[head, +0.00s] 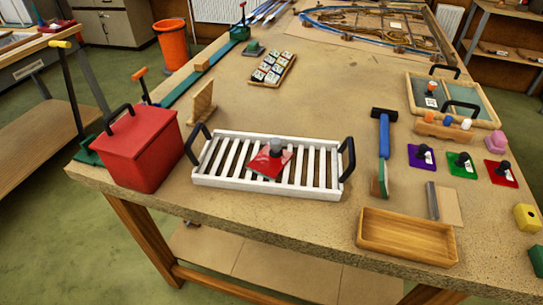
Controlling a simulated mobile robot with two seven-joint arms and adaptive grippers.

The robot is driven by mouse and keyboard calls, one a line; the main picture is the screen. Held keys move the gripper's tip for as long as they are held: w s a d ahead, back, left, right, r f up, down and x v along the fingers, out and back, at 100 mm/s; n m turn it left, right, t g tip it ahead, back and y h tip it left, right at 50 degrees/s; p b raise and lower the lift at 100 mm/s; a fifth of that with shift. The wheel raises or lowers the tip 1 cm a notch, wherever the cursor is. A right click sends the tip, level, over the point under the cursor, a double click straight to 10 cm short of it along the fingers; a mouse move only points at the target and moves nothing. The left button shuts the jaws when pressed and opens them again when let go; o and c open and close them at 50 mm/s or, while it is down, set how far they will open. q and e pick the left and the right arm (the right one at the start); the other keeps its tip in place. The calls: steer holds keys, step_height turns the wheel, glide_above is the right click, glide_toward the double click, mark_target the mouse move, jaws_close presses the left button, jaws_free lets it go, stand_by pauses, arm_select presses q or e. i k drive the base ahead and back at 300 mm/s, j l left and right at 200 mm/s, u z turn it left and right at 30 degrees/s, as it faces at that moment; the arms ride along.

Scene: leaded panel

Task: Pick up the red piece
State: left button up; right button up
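A red flat piece (267,163) with a grey knob on top lies on the slats of a white rack (212,178), near its middle. The rack has a black handle at each end and sits near the table's front edge. A second red piece (496,175) with a black knob lies flat at the right of the table, beside a green piece (468,168) and a purple piece (416,161), each with a dark knob. Neither of my grippers shows in the head view.
A red box (152,155) with a black handle stands left of the rack. Right of the rack are a blue-handled tool (384,137) and an empty wooden tray (408,237). A holder with small labelled squares (273,68) lies farther back. The table's middle is clear.

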mark_target(270, 161)
steer(key=z, duration=0.4)
steer(key=k+j+z, duration=0.1)
steer(key=j+z, duration=0.3)
steer(key=k+j+z, duration=0.1)
steer(key=z, duration=0.25)
steer(key=k+j+z, duration=0.15)
steer(key=z, duration=0.25)
steer(key=k+j, duration=0.25)
steer(key=j, duration=0.15)
